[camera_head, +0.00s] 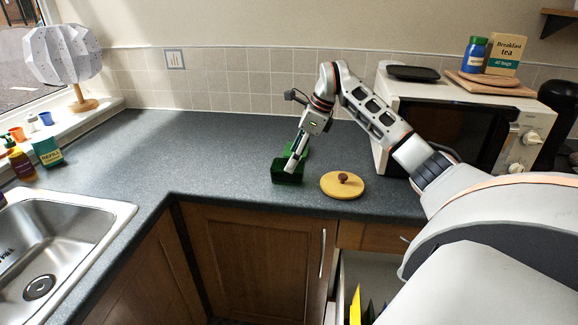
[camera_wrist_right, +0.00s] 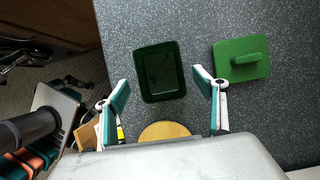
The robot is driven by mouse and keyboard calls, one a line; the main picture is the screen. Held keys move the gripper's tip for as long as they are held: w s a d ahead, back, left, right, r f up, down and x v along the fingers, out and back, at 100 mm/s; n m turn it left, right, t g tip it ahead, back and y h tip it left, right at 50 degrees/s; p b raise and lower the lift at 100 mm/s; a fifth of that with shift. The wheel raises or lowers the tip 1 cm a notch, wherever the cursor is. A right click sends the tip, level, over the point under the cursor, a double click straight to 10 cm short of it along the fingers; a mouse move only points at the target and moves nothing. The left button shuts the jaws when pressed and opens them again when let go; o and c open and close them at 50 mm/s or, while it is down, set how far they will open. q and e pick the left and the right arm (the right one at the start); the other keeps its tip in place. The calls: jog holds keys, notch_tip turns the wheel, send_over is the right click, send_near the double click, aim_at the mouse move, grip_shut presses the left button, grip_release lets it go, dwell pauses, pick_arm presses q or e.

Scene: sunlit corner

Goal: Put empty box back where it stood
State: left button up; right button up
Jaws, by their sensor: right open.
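A dark green open box (camera_head: 286,178) stands on the worktop near its front edge. In the right wrist view the box (camera_wrist_right: 143,72) shows from above, and nothing shows in its dark inside. A flat green lid with a bar handle (camera_wrist_right: 242,58) lies apart beside it; part of this lid (camera_head: 304,150) shows behind my gripper in the head view. My right gripper (camera_head: 294,164) is open and empty, pointing down over the box. Its fingers (camera_wrist_right: 161,78) stand either side of the box's outline in the wrist view; contact cannot be told. My left gripper is out of view.
A round yellow wooden lid with a brown knob (camera_head: 343,185) lies right of the box. A microwave (camera_head: 390,104) stands behind right, a sink (camera_head: 110,212) at left. A drawer (camera_head: 345,285) is open below. The worktop left of the box is clear.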

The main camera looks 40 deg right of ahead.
jog(key=v, duration=0.7)
dwell(0.5)
